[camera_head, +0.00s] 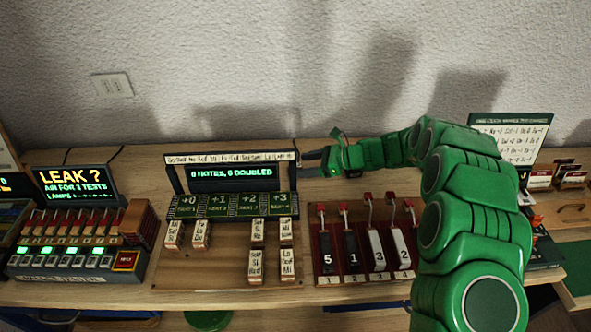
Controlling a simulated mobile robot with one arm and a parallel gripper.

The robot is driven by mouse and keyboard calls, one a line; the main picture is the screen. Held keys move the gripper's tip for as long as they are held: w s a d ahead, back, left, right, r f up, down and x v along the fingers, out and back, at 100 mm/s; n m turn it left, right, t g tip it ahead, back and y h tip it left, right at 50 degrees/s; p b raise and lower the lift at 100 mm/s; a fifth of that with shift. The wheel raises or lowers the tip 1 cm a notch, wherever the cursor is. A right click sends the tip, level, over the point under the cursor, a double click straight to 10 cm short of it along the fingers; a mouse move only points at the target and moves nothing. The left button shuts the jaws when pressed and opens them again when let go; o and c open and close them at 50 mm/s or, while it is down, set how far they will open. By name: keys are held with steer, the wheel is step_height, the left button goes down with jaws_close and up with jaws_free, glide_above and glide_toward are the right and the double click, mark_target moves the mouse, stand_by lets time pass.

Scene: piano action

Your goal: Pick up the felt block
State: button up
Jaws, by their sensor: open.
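My green arm reaches in from the right, and my gripper (313,159) points left beside the right end of the dark display frame (235,173). The gripper is small in this view; it is open, and I see nothing held in it. I cannot tell for sure which thing is the felt block. Several small cream blocks with printed note names, such as this one (256,266), sit on the wooden board below the display. Red-tipped levers (345,208) stand on the rack to the right, over numbered keys. My arm hides part of the bench on the right.
A lever console (70,255) and a "LEAK?" screen (76,184) stand on the left. A white chart (507,137) and small boxes stand at the right. Bare wooden bench (130,165) shows at the back, against the wall.

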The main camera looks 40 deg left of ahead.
steer(key=x, duration=0.4)
steer(key=shift+a, duration=0.15)
steer(key=c, duration=1.3)
